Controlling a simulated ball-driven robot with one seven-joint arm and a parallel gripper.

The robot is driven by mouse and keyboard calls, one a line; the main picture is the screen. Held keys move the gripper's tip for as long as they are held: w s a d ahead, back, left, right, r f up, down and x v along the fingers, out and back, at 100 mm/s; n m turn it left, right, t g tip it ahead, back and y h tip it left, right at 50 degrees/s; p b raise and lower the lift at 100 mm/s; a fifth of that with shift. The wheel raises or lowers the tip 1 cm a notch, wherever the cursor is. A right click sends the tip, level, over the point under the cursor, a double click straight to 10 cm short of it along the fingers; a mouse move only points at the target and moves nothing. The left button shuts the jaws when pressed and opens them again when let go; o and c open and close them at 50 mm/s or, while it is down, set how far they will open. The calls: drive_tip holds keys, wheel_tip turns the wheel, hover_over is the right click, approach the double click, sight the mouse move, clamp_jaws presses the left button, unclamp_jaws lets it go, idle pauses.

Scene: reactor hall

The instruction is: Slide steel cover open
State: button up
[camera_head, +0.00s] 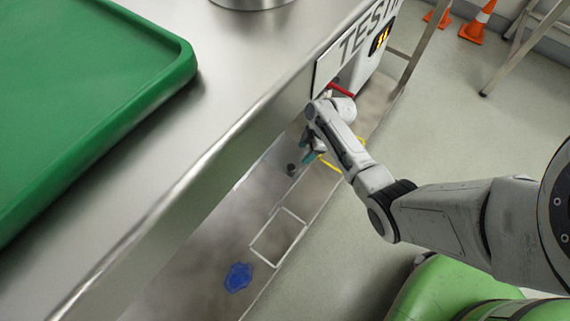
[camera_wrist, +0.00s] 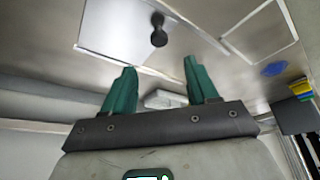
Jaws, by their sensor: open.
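The steel cover (camera_wrist: 112,32) shows in the wrist view as a pale, flat plate with a black knob (camera_wrist: 158,30) near its right side. The knob also shows in the head view (camera_head: 291,169), on the low steel shelf beside the bench. My gripper (camera_head: 308,156) has teal fingers and is just beyond the knob there. In the wrist view, my gripper (camera_wrist: 160,82) is open, its fingers wide apart with nothing held between them. The knob lies ahead of the gap, apart from both fingertips. The cover's outline is hard to make out in the head view.
A white-outlined rectangle (camera_head: 278,237) and a blue patch (camera_head: 237,277) lie along the shelf. The steel bench (camera_head: 200,130), with a green tray (camera_head: 188,62), stands close beside my arm. Orange cones (camera_head: 475,25) stand far off.

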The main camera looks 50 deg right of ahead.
sight(292, 167)
drive_tip(key=b+x, duration=0.6)
drive_tip(key=x, duration=0.4)
drive_tip(key=shift+w+f+b, duration=0.1)
drive_tip(key=shift+f+b, duration=0.3)
clamp_jaws()
